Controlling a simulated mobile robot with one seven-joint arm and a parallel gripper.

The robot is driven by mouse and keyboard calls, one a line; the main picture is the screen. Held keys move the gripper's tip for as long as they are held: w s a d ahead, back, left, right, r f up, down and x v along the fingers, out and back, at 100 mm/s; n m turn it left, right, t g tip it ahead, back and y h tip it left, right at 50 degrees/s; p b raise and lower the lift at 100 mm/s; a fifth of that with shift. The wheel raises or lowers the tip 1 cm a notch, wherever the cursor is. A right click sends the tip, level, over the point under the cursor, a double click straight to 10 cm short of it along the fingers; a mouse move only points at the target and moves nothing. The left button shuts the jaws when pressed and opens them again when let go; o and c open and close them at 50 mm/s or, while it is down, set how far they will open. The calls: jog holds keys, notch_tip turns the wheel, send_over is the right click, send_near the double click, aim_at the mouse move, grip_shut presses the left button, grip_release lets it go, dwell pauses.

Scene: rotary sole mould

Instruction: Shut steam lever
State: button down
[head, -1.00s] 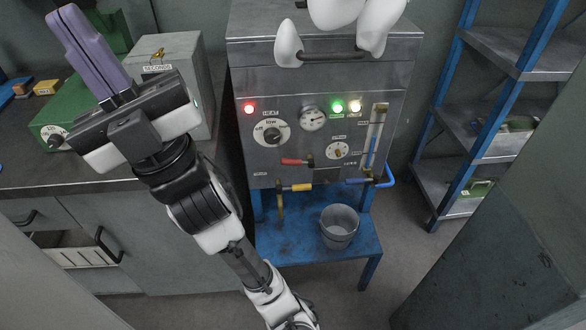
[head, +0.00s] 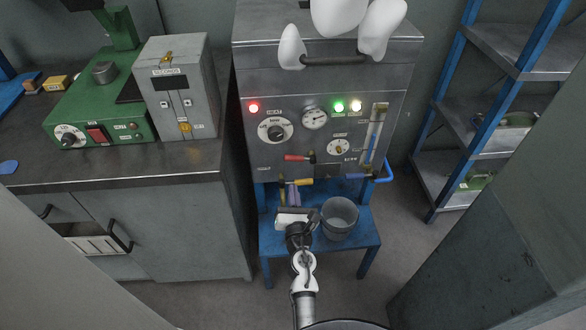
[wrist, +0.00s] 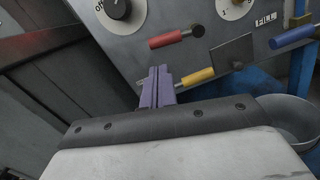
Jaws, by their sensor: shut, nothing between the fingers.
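The steel machine front (head: 280,95) carries a red lever (head: 298,157), a yellow lever (head: 303,182) and a blue lever (head: 384,175). I cannot read which one is marked steam. The red lever lies level below the left dial; it also shows in the wrist view (wrist: 165,40). The yellow lever lies nearly level below it, and in the wrist view (wrist: 198,76) it is just right of my fingertips. My gripper (head: 290,194) has purple fingers, shut and empty. In the wrist view its fingertips (wrist: 159,74) are below the red lever. I cannot tell whether they touch anything.
A metal bucket (head: 339,222) stands on the blue lower shelf (head: 350,262), close right of my gripper. The workbench (head: 130,168) with a green device and grey box is left. Blue-framed shelving (head: 445,130) stands right. White shapes (head: 350,18) sit on the machine top.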

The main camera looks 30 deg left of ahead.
aim_at(298, 158)
jog(key=shift+d+f+n, duration=0.3)
jog(key=shift+d+f, duration=0.2)
jog(key=shift+f, duration=0.3)
jog(key=p+x, duration=0.1)
jog(key=x, duration=0.9)
jog(key=shift+f, duration=0.15)
jog(key=shift+a, duration=0.15)
jog(key=shift+r, duration=0.2)
